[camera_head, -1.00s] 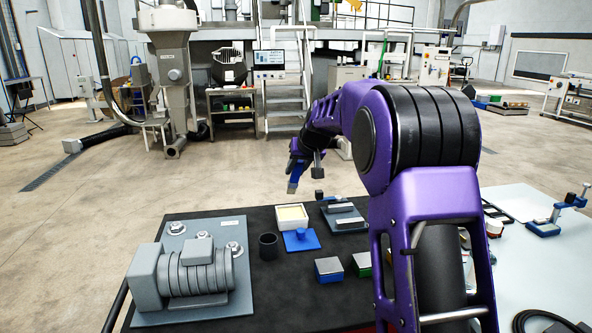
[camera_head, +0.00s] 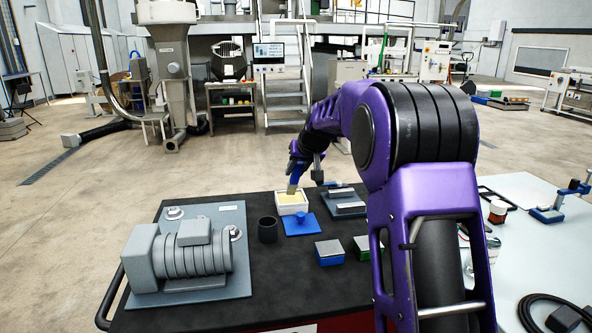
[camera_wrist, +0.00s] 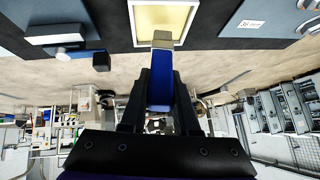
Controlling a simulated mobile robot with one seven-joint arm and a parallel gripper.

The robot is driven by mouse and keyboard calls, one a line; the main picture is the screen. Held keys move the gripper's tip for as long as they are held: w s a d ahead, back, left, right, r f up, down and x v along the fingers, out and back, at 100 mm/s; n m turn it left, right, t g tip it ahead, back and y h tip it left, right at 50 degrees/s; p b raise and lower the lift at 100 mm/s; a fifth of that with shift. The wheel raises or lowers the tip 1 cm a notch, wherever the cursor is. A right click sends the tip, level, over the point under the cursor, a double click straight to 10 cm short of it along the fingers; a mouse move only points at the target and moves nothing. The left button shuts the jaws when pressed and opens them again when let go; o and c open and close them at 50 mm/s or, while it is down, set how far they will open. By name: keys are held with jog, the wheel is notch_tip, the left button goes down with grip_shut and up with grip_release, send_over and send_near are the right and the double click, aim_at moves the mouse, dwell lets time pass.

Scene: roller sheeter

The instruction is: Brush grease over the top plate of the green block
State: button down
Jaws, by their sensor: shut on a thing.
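My gripper (camera_head: 297,170) is shut on a brush, held by its blue handle (camera_wrist: 161,62). The brush's grey bristle tip (camera_wrist: 162,40) points at the white open box (camera_head: 292,210) of pale yellow grease. In the head view the brush tip overlaps the box; in the wrist view it lies over the box's near rim. I cannot tell whether the bristles touch the grease. The green block (camera_head: 365,255) has a grey top plate (camera_head: 361,241). It stands on the black cart top, nearer than the box, its right side partly hidden by my arm.
A blue block with a grey top (camera_head: 329,252) stands left of the green one. A blue lid with a knob (camera_head: 301,226) and a black cup (camera_head: 267,230) lie nearby. A grey motor (camera_head: 182,256) fills the left. Grey parts on a plate (camera_head: 345,202) sit right of the box.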

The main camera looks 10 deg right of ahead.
jog(key=shift+f, duration=0.6)
dwell(1.1)
jog(key=shift+r+p, duration=2.4)
jog(key=shift+r, duration=1.2)
jog(key=shift+f, duration=0.1)
